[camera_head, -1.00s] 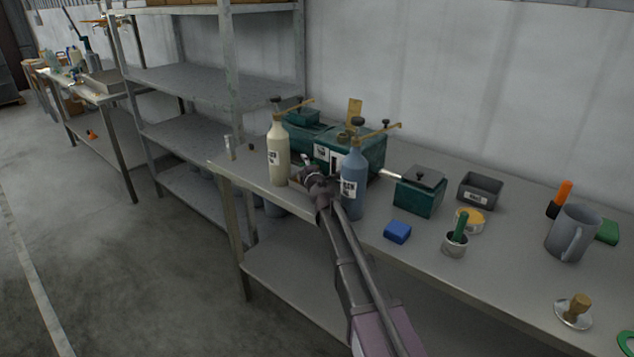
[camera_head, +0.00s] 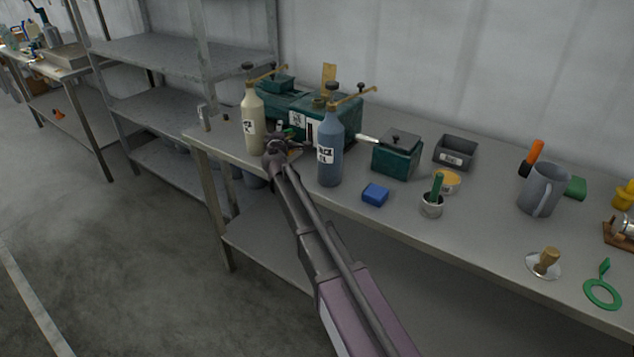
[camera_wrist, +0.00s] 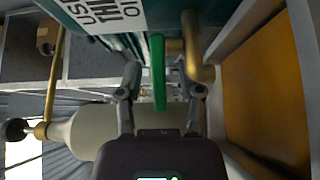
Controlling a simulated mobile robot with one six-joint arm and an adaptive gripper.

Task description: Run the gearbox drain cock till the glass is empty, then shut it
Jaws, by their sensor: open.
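The green gearbox (camera_head: 342,112) stands at the back of the bench; its label shows in the wrist view (camera_wrist: 112,12). A green lever (camera_wrist: 158,72), seemingly the drain cock's handle, lies between my fingers beside a brass pipe (camera_wrist: 198,73). My gripper (camera_wrist: 160,88) is open, one finger on each side of the lever; I cannot tell whether either touches it. In the head view my gripper (camera_head: 276,150) is at the gearbox's front, between two bottles. An amber-floored tray (camera_wrist: 230,40) lies beside the pipe. I cannot make out the glass or its level.
A cream pump bottle (camera_head: 252,125) stands close left of my gripper and shows in the wrist view (camera_wrist: 85,130). A blue bottle (camera_head: 330,150) stands close right. A green box (camera_head: 396,157), blue block (camera_head: 375,194) and grey jug (camera_head: 541,190) stand further right.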

